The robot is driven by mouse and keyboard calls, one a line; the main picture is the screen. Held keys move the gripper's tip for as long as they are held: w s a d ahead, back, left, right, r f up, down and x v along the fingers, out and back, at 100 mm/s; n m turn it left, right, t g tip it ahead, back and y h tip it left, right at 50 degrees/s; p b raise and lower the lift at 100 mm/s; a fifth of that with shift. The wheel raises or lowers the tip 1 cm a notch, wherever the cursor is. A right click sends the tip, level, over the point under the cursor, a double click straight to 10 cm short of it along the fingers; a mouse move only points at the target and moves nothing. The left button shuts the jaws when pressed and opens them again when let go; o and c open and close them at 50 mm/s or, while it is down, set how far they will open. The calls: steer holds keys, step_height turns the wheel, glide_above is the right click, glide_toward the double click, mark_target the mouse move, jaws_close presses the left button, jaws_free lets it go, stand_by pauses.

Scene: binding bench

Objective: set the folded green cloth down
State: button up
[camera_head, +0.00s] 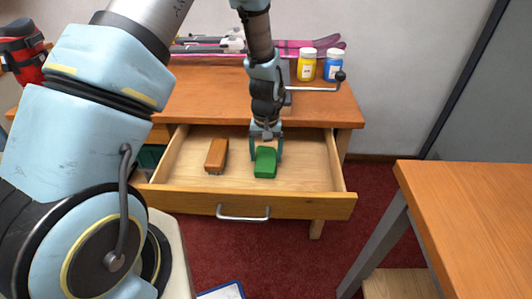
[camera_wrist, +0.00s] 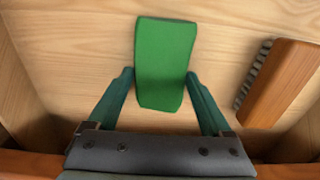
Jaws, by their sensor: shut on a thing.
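The folded green cloth (camera_head: 265,164) is a small green block-like shape in the open drawer (camera_head: 310,165), right of the drawer's middle. It also shows in the wrist view (camera_wrist: 164,62), upright in the picture between the fingertips. My gripper (camera_head: 266,150) reaches down into the drawer from above, with its fingers at the two sides of the cloth. In the wrist view my gripper (camera_wrist: 160,78) is shut on the near part of the cloth. I cannot tell whether the cloth touches the drawer floor.
A wooden brush (camera_head: 216,155) with dark bristles lies left of the cloth in the drawer; it shows at right in the wrist view (camera_wrist: 282,82). Yellow (camera_head: 306,66) and blue (camera_head: 333,66) jars stand on the bench. Bare drawer floor lies right of the cloth.

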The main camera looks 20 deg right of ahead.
mark_target(266, 157)
steer(key=shift+f, duration=0.2)
steer(key=o, duration=1)
step_height(266, 157, up, 12)
steer(key=b, duration=0.2)
steer(key=w+a+r+n, duration=0.1)
steer(key=a+r, duration=0.2)
steer(key=a, duration=0.5)
steer(key=w+a+r+n, duration=0.1)
steer(key=a+r, duration=0.1)
steer(key=a, duration=0.7)
steer(key=shift+n+t, duration=0.8)
steer(key=shift+n, duration=0.1)
steer(key=s+a+r, duration=0.1)
steer(key=a, duration=0.3)
steer(key=s+a, duration=0.2)
steer(key=a, duration=0.2)
steer(key=s+a+r, duration=0.1)
steer(key=s+a, duration=0.1)
steer(key=a, duration=0.3)
steer(key=shift+s+r, duration=0.15)
steer(key=shift+r, duration=0.15)
